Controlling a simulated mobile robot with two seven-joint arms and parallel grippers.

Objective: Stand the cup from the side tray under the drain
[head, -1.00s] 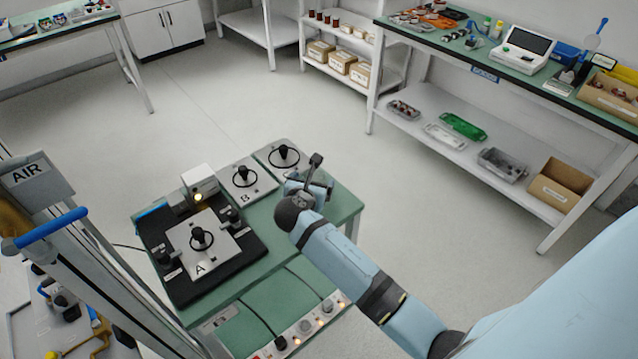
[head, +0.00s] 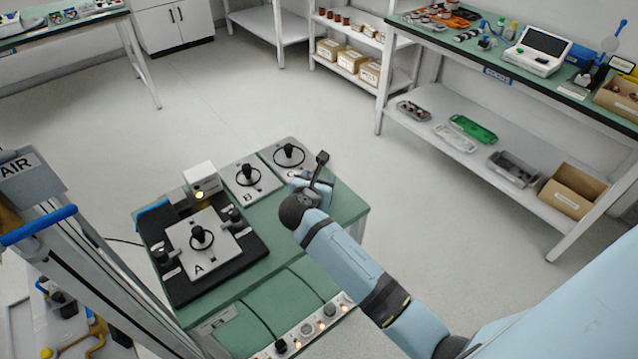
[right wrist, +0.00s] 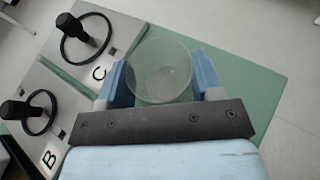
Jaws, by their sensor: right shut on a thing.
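My right gripper (head: 310,184) is above the green table's (head: 350,210) right end, beside plate C. In the right wrist view, its two blue fingers stand on either side of a round, translucent cup (right wrist: 160,72), seen from above, and are shut on it. The cup seems empty. In the head view the cup is too small and covered to make out. I cannot pick out the drain or the side tray in either view. My left gripper is in neither view.
Plates A (head: 201,262), B (head: 252,184) and C (head: 290,160) carry black knobs with rings. A white box with a lit lamp (head: 201,180) stands behind plate A. A post marked AIR (head: 30,180) rises at left. Open floor lies right of the table.

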